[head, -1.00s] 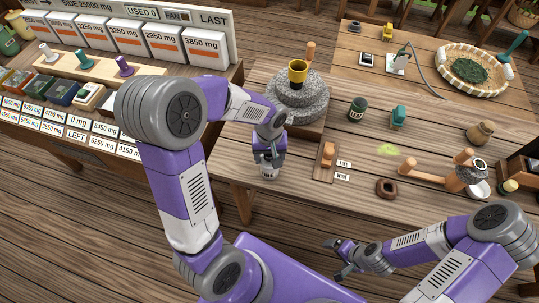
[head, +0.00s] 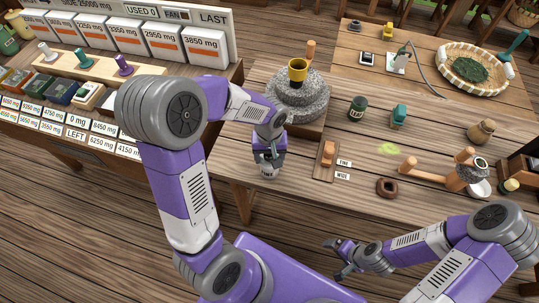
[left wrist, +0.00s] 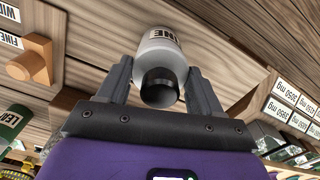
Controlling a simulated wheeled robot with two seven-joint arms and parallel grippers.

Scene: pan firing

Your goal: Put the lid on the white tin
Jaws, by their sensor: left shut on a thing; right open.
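The white tin (left wrist: 160,47) stands in front of my left gripper in the left wrist view, with part of a dark-lettered label showing. In the head view the tin (head: 267,174) shows just below the fingers, near the table's front edge. A black lid (left wrist: 160,84) is at the tin's top end, between the two fingers of my left gripper (left wrist: 162,78). That gripper is shut on the lid; whether the lid is fully seated, I cannot tell. My right gripper (head: 341,258) is open and empty, low in front of the table.
The stone mill (head: 298,95) with a yellow cup stands behind my left gripper. A wooden piece (head: 327,160) by the FINE and WIDE labels is just right of it. A green tin (head: 357,107) and teal object (head: 398,117) stand farther back. A brown ring (head: 387,187) lies right.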

